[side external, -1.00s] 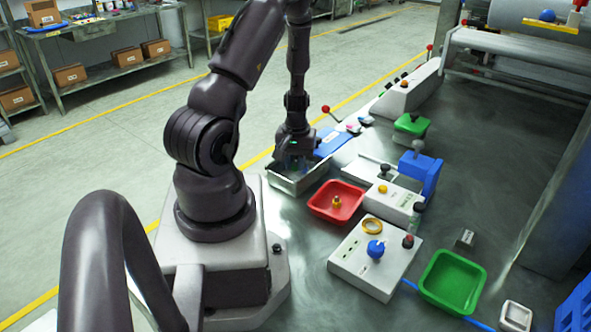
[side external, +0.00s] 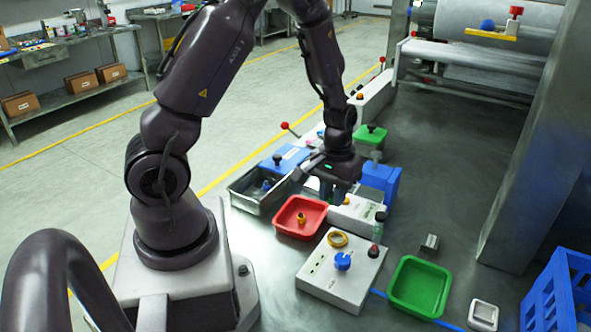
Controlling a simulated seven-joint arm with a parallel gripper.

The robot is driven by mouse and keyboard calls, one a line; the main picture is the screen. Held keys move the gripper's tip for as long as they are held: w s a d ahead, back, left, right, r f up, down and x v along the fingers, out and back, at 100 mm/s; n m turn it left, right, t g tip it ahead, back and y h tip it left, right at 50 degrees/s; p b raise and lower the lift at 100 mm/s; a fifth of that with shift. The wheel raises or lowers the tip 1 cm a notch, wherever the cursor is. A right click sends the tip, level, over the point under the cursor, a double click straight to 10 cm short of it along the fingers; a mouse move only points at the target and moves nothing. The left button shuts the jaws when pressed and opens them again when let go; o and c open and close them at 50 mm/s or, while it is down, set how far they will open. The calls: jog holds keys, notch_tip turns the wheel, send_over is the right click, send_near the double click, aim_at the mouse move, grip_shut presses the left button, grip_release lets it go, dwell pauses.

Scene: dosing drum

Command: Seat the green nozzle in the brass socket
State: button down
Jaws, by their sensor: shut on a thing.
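My gripper (side external: 338,190) points down over the white box (side external: 357,212) behind the red tray, with its fingers low above or at the box top; I cannot tell whether they touch. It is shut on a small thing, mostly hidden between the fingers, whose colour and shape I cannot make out. No green nozzle shows clearly elsewhere. A brass ring (side external: 337,239) lies on the white panel box in front, and a small brass fitting (side external: 301,217) is in the red tray (side external: 284,224). I cannot tell which brass part is the socket; part of the white box is hidden.
The grey metal tray (side external: 240,196) at left holds blue pieces. A blue knob (side external: 343,261) and a red-topped knob (side external: 374,250) stand on the panel. The green tray (side external: 393,291) is empty.

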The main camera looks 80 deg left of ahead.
send_over(337, 241)
jog(key=shift+w, duration=0.2)
jog(key=shift+s, duration=0.1)
jog(key=shift+f, duration=2.75)
jog(key=shift+f, duration=0.4)
